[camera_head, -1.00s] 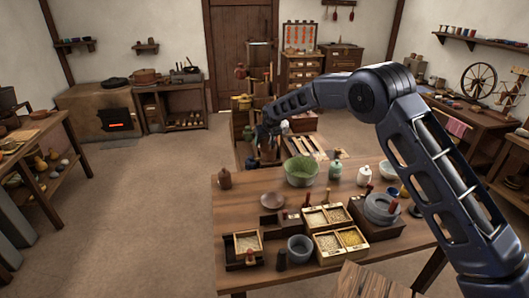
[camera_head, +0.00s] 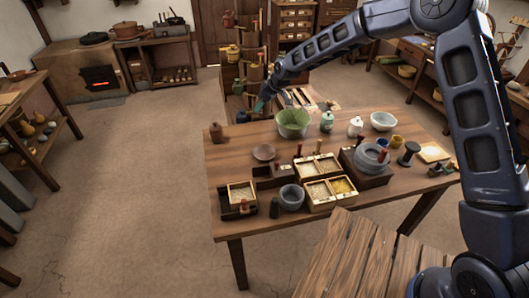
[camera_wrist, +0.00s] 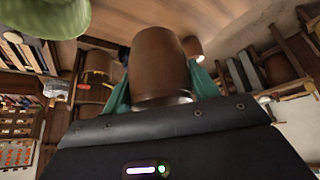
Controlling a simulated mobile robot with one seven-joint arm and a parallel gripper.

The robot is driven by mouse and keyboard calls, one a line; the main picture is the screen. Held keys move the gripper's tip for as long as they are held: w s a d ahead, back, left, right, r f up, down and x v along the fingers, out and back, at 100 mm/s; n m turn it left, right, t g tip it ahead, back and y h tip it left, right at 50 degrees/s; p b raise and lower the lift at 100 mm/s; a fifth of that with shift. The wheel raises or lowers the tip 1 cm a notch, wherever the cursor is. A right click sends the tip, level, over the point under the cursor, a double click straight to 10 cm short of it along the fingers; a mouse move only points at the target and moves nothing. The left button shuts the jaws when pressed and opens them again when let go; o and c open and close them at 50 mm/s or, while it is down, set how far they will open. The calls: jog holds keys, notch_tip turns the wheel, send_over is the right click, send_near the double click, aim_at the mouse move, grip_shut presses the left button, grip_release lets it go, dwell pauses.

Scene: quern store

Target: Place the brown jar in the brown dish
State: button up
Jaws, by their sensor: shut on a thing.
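My gripper (camera_head: 262,104) is at the back edge of the table, left of the green bowl, its teal fingers shut on a brown jar (camera_wrist: 160,62). The jar is barrel-shaped and fills the middle of the wrist view; in the head view it is hidden or too small to tell. A second brown jar (camera_head: 216,133) stands at the table's back left corner. The brown dish (camera_head: 264,152) is shallow and round, and lies empty on the table in front of the green bowl, apart from my gripper.
The green bowl (camera_head: 293,123) stands close to my gripper and shows in the wrist view (camera_wrist: 50,18). A dark blue pot (camera_head: 242,117) is at the back edge. A green jar (camera_head: 327,122), grain boxes (camera_head: 318,193) and a grey bowl (camera_head: 291,197) crowd the table.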

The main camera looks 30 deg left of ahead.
jog(key=s+d+r+n+g, duration=0.2)
jog(key=s+d+n, duration=0.1)
jog(key=s+d, duration=0.15)
send_over(265, 155)
notch_tip(265, 155, down, 20)
jog(key=shift+a+r, duration=0.15)
jog(key=shift+r, duration=0.05)
dwell(0.5)
jog(key=o, duration=1.3)
jog(key=shift+f, duration=0.15)
jog(key=shift+o, duration=0.2)
jog(key=v, duration=1.2)
jog(key=shift+r, duration=0.2)
jog(key=shift+s, duration=0.15)
